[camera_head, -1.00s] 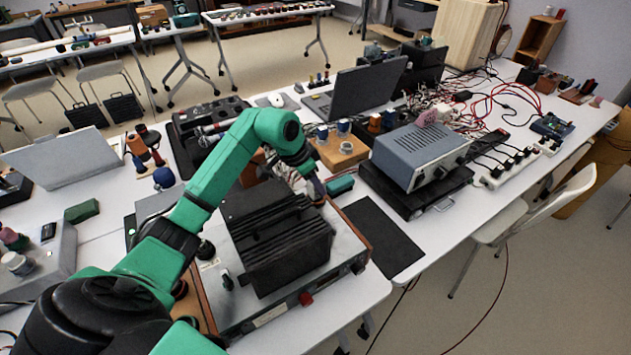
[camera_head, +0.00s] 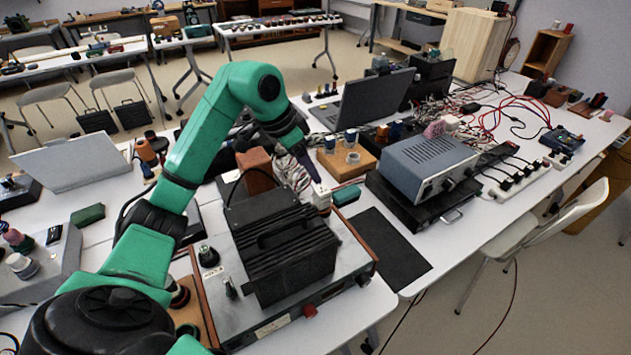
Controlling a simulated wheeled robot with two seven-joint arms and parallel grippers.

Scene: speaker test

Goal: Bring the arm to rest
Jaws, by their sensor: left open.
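My left arm is green and black and comes in from the lower left, its elbow bent high over the table. My left gripper (camera_head: 318,193) is at the end of this arm, just beyond the back right of a black ribbed box (camera_head: 283,253). It is small in the picture and partly hidden by the wrist; it is open. A small whitish piece shows at its tip, and I cannot tell whether it is part of the gripper. The black box sits on a grey metal unit (camera_head: 351,257) with wooden sides. My right gripper is out of view.
A green block (camera_head: 346,195) lies close right of the gripper. A wooden block with small cups (camera_head: 346,161), a grey-blue instrument (camera_head: 428,165) and an open laptop (camera_head: 368,103) stand beyond. A black mat (camera_head: 391,250) lies flat and clear at the right.

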